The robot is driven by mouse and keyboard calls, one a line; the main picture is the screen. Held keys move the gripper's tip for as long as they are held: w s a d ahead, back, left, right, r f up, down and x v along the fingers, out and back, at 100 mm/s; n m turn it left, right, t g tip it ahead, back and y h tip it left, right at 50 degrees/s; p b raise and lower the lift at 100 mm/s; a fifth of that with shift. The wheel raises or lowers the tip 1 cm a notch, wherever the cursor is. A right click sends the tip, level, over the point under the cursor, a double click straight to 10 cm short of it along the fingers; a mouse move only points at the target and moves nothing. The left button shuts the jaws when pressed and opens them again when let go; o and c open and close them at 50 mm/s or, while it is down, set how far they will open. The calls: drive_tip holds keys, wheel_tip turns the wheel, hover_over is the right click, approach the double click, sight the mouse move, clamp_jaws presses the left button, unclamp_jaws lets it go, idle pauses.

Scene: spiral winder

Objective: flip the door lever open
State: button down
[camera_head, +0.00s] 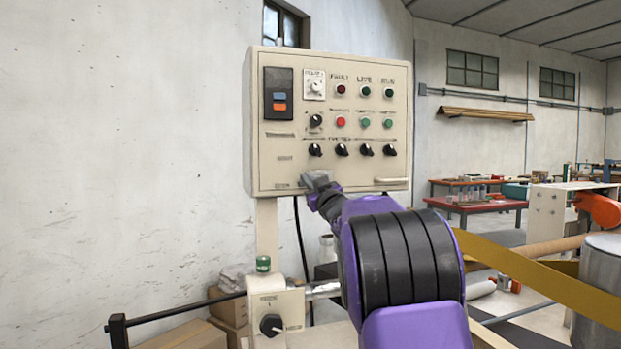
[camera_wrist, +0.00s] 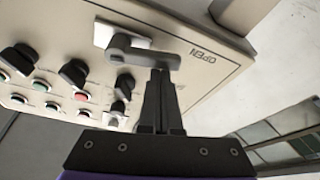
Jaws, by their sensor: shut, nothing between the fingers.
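The door lever (camera_wrist: 140,53) is a dark grey handle on a pale plate (camera_wrist: 104,33) on the cream control box, seen in the wrist view. It lies along the box face, its free end towards the printed word OPEN (camera_wrist: 201,54). My gripper (camera_wrist: 160,74) is shut and empty, its dark fingertips right at the lever's free end. I cannot tell if they touch it. In the head view my gripper (camera_head: 318,183) is at the lower left of the box front, and I cannot clearly tell the lever from it there.
The control box (camera_head: 268,165) carries several knobs, buttons and lamps above my gripper. A pale bar handle (camera_head: 390,181) is at its lower right. A small post with a green button (camera_head: 263,264) and a black knob (camera_head: 271,325) stands below left. A yellow band (camera_head: 540,282) runs at the right.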

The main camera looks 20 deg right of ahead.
drive_tip(key=shift+w+f+n, duration=0.1)
drive_tip(key=shift+f+n, duration=0.15)
drive_tip(key=shift+n, duration=0.35)
drive_tip(key=shift+y, duration=0.4)
drive_tip(key=shift+f, duration=0.1)
